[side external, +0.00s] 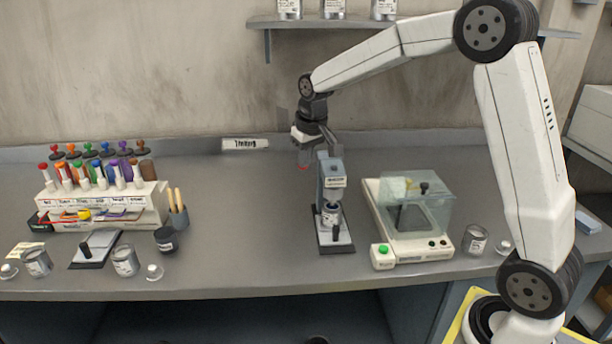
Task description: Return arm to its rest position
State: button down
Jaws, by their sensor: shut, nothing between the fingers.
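My gripper (303,164) shows in the side external view, at the end of my outstretched white arm. It hangs pointing down above the back part of the grey bench (230,215), behind and slightly left of a small grey press-like stand (329,175). It is shut and holds nothing. Its fingertips are partly blurred by distance, and whether they clear the stand's top in depth is hard to tell. A small metal can (331,212) sits on the stand's base.
A balance-like device with a clear cover (415,200) stands right of the stand, with a metal can (475,240) beside it. A rack of coloured-handled tools (100,205), cans and a dark jar (166,239) fill the left. A shelf (350,20) hangs behind. The bench's centre-left is clear.

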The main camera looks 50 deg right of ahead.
jog(key=s+a+f+n, duration=0.1)
jog(key=s+a+f, duration=0.3)
jog(key=s, duration=0.6)
jog(key=s+a+f+n, duration=0.1)
jog(key=s+a+f, duration=0.4)
jog(key=s, duration=0.5)
jog(key=shift+s+f, duration=0.25)
jog(key=shift+f, duration=0.35)
